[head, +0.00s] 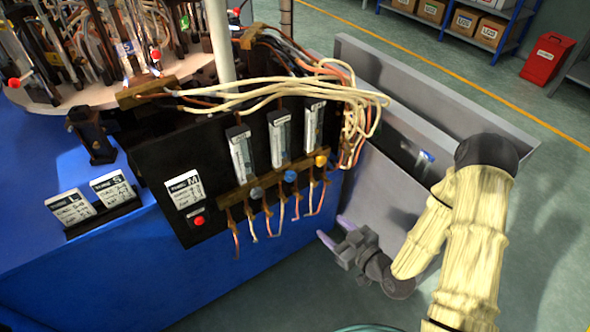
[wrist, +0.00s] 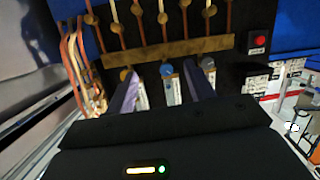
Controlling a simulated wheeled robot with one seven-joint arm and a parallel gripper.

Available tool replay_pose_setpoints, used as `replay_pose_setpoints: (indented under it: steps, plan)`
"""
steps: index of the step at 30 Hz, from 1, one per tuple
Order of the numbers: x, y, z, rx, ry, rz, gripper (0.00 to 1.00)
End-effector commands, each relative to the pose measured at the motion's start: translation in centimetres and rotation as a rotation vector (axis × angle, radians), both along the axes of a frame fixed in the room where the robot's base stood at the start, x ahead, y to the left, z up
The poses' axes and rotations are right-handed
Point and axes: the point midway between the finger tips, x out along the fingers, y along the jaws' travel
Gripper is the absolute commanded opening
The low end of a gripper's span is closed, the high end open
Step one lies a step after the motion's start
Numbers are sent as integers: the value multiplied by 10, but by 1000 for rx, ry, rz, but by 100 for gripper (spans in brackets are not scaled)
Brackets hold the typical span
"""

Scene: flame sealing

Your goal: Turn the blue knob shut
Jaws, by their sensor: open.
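The blue knob (head: 290,176) is the middle of three knobs on a brass bar on the black panel. In the wrist view the blue knob (wrist: 166,70) shows between my two purple fingers, with the grey knob (wrist: 207,62) to its right and the yellow knob (wrist: 125,74) to its left. My gripper (head: 334,229) is open and empty. In the head view it is below and right of the knobs, apart from them. The wrist view shows the gripper (wrist: 161,72) pointing at the bar, with fingers spread on either side of the blue knob.
Three flow tubes (head: 279,138) stand above the knobs. Thin copper and pale hoses (head: 282,216) hang below the bar. A loose bundle of cream hoses (head: 358,120) is at the panel's right edge. A red button (head: 198,220) is at the lower left.

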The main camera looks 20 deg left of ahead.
Motion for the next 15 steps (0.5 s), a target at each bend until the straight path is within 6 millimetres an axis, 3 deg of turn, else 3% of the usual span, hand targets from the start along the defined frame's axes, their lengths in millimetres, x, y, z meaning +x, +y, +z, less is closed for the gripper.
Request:
replay_pose_setpoints:
  steps: [1, 6, 15]
  plan:
    - [-5, 3, 15, 61, -19, -10, 54]
    - [-11, 6, 36, 200, -84, -47, 54]
    - [-12, 6, 38, 223, -97, -57, 54]
